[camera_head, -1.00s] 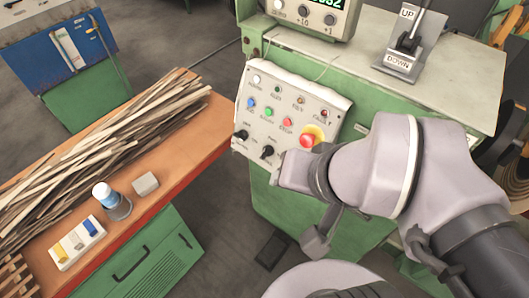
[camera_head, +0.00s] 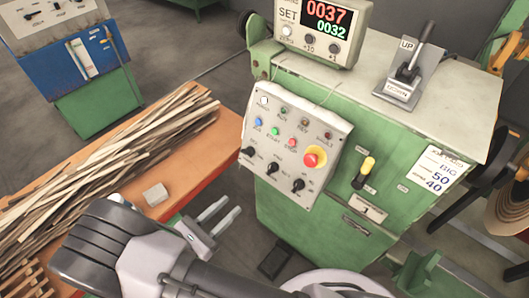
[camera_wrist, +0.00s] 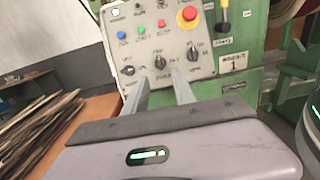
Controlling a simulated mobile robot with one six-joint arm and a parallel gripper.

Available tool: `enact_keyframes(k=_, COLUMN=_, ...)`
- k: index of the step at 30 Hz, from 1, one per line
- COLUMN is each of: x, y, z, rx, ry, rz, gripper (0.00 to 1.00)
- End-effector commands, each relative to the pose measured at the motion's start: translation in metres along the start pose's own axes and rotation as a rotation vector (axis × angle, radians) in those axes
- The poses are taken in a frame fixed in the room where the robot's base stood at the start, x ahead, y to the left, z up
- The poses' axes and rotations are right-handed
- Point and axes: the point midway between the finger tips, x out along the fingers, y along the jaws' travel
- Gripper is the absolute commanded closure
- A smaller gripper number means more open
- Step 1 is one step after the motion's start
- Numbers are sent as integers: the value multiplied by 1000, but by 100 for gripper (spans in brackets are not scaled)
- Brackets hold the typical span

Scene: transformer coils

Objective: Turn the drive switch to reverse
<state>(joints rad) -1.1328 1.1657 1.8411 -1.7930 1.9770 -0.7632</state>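The control panel (camera_head: 297,148) on the green machine carries three black rotary switches: left (camera_head: 249,152), middle (camera_head: 272,168) and right (camera_head: 299,185). Their labels are too small to read, so I cannot tell which is the drive switch. In the wrist view the left (camera_wrist: 128,70), middle (camera_wrist: 160,62) and right (camera_wrist: 192,52) switches lie beyond the fingers. My gripper (camera_head: 232,206) is left of and below the panel, its fingers apart and empty. In the wrist view my gripper (camera_wrist: 162,80) points toward the middle switch, not visibly touching it.
A red emergency button (camera_head: 314,158) and coloured push buttons sit above the switches. A yellow-topped lever (camera_head: 364,172) is right of the panel. An orange bench (camera_head: 205,160) with wooden strips (camera_head: 110,140) and a grey block (camera_head: 155,194) stands at the left. An UP/DOWN lever (camera_head: 412,66) is on top.

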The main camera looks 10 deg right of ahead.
Motion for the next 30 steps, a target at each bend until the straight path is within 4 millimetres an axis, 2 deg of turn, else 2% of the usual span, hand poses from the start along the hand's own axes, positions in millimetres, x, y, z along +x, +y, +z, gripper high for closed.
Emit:
enact_keyframes(k=2, x=2, y=2, z=-3, rx=-11, ry=-13, rz=19, gripper=68)
enact_keyframes(k=5, x=22, y=2, z=-4, rx=-11, ry=-13, rz=16, gripper=68)
enact_keyframes(k=15, x=124, y=2, z=-4, rx=-9, ry=-10, rz=12, gripper=68)
enact_keyframes(k=18, x=146, y=2, z=-4, rx=-9, ry=-9, rz=13, gripper=68)
enact_keyframes(k=24, x=169, y=4, z=-2, rx=-9, ry=-9, rz=16, gripper=68)
enact_keyframes(k=30, x=172, y=4, z=-1, rx=-9, ry=-9, rz=17, gripper=68)
